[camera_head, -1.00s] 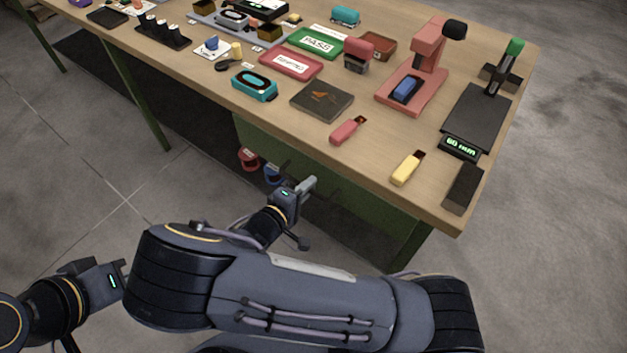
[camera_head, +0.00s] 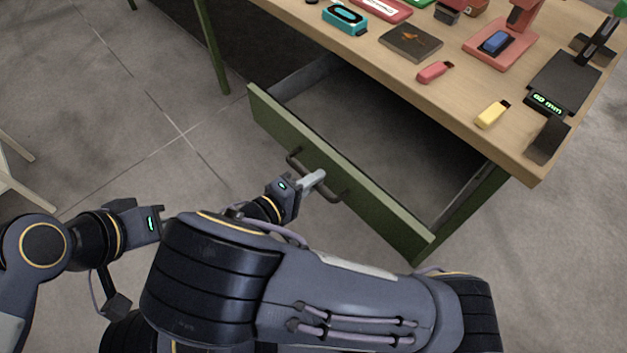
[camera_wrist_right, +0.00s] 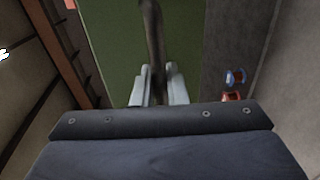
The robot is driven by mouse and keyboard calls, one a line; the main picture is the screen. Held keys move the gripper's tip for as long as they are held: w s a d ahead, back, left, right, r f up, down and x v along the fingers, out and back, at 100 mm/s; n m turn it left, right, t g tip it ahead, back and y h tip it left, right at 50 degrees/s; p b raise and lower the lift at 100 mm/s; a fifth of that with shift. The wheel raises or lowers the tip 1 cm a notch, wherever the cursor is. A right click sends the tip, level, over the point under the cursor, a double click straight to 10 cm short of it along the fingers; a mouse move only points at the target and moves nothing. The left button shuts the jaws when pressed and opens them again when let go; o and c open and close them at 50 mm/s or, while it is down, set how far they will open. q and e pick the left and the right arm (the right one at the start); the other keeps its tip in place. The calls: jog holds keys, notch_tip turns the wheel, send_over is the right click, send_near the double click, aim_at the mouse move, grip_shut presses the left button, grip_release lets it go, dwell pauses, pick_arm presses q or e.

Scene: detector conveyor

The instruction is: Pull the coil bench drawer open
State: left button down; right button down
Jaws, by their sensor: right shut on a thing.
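The coil bench drawer (camera_head: 345,172) has a green front and stands pulled out from under the wooden bench top. Its visible grey inside looks empty; the back is hidden under the top. A dark bar handle (camera_head: 296,161) sits on the front. My right gripper (camera_head: 318,181) is shut on this handle. In the right wrist view the handle (camera_wrist_right: 153,35) runs between the pale fingers (camera_wrist_right: 157,88), across the green front (camera_wrist_right: 112,55). My left gripper (camera_head: 160,222) is at the left, away from the drawer and over the floor; its jaw gap is unclear.
The bench top (camera_head: 460,95) carries a red marker (camera_head: 434,72), a yellow marker (camera_head: 492,114), a dark plate (camera_head: 411,42) and a gauge reading 60 mm (camera_head: 547,103). A blue spool (camera_wrist_right: 236,76) and a red spool (camera_wrist_right: 232,96) show beyond the drawer front.

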jog(key=shift+s+a, duration=0.1)
jog(key=shift+s, duration=0.05)
jog(key=c, duration=1.5)
grip_release()
jog(key=shift+c, duration=0.2)
jog(key=v, duration=0.7)
jog(key=shift+s+a, duration=0.2)
jog(key=shift+a, duration=0.1)
